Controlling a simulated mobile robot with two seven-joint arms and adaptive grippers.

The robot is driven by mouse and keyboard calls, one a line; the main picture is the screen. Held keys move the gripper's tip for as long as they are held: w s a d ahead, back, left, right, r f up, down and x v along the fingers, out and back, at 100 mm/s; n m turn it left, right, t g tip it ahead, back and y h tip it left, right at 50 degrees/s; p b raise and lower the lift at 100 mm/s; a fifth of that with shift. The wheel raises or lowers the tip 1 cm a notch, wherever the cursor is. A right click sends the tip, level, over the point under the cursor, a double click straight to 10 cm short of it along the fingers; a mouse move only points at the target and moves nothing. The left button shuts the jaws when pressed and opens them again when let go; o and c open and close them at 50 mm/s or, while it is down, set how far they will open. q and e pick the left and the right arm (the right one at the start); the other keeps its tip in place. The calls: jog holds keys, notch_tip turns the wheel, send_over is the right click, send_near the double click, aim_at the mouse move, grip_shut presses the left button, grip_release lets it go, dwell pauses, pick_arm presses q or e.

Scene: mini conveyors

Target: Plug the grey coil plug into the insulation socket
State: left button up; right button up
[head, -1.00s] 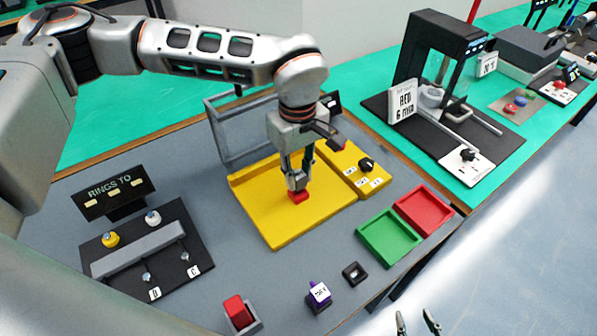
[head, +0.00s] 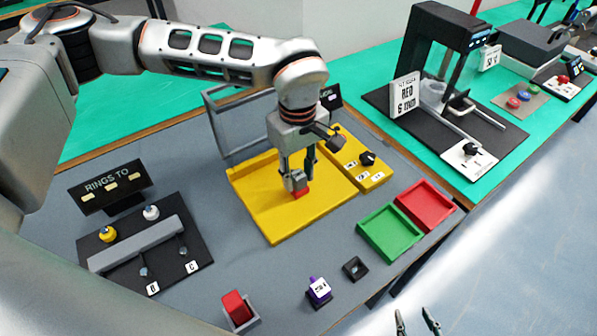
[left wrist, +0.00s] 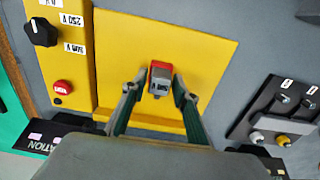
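The grey coil plug (left wrist: 160,83) has a small white label and stands over a red block (head: 298,195) on the yellow plate; I take the red block as the insulation socket. Red also shows along the plug's far edge in the left wrist view. How deep the plug sits I cannot tell. My left gripper (head: 298,172) is around the plug, its fingers on either side with small gaps, so it looks open. In the left wrist view its fingertips (left wrist: 159,83) flank the plug. My right gripper (head: 416,322) is open and empty at the bottom edge of the head view.
The yellow panel with a black knob (head: 367,158) and a red button (left wrist: 62,87) adjoins the plate, with a clear guard (head: 240,125) behind.

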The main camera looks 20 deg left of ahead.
aim_at(298, 175)
pick_arm(q)
jog(key=shift+o, duration=0.3)
notch_tip(298, 175, up, 12)
dwell(0.6)
dwell(0.3)
